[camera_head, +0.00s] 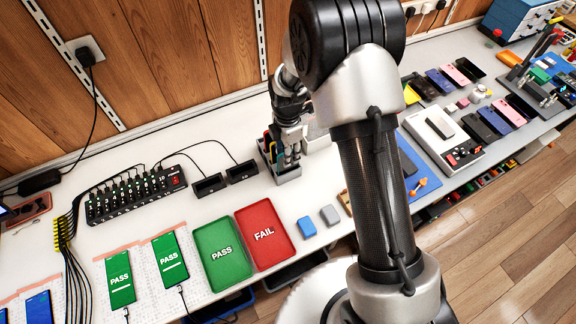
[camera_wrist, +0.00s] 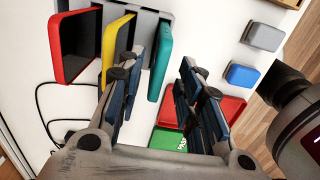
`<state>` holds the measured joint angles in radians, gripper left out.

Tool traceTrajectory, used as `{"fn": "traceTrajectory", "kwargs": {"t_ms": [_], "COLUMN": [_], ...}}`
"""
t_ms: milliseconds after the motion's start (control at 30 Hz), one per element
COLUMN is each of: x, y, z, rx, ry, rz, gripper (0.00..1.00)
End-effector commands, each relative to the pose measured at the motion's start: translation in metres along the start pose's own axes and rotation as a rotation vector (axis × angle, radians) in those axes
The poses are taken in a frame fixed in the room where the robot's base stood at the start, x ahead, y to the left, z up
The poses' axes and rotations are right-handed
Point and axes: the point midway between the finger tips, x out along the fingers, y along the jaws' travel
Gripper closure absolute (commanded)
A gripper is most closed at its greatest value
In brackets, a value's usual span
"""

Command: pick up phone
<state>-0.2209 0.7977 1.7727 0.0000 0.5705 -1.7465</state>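A grey slotted rack (camera_head: 289,177) stands on the white table in the head view, with upright phones in it. In the wrist view I see a red-edged black phone (camera_wrist: 78,45), a yellow phone (camera_wrist: 115,45) and a teal phone (camera_wrist: 160,60) standing in the rack (camera_wrist: 185,35). My gripper (camera_wrist: 163,72) is open. In the picture the teal phone lies between its fingers, nearer the left finger, which reaches in between the yellow and teal phones. No clear contact shows. In the head view my gripper (camera_head: 288,150) points down over the rack and partly hides the phones.
A green PASS tray (camera_head: 222,255) and a red FAIL tray (camera_head: 264,235) lie in front of the rack. Blue (camera_head: 306,227) and grey (camera_head: 329,215) blocks lie right of them. Small black stands (camera_head: 208,185), cables and a black hub (camera_head: 135,195) are to the left.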

Motion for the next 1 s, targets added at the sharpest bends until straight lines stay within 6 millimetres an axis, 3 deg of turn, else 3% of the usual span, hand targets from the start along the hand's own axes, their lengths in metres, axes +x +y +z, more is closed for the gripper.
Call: {"fn": "traceTrajectory", "kwargs": {"t_ms": [400,633,1000], "x": [0.051,0.051,0.051], "y": [0.003,0.003,0.003], "z": [0.004,0.004,0.004], "rx": [0.001,0.0,0.0], "ry": [0.0,0.0,0.0], "rz": [-0.002,0.0,-0.001], "gripper": [0.67,0.67,0.92]}}
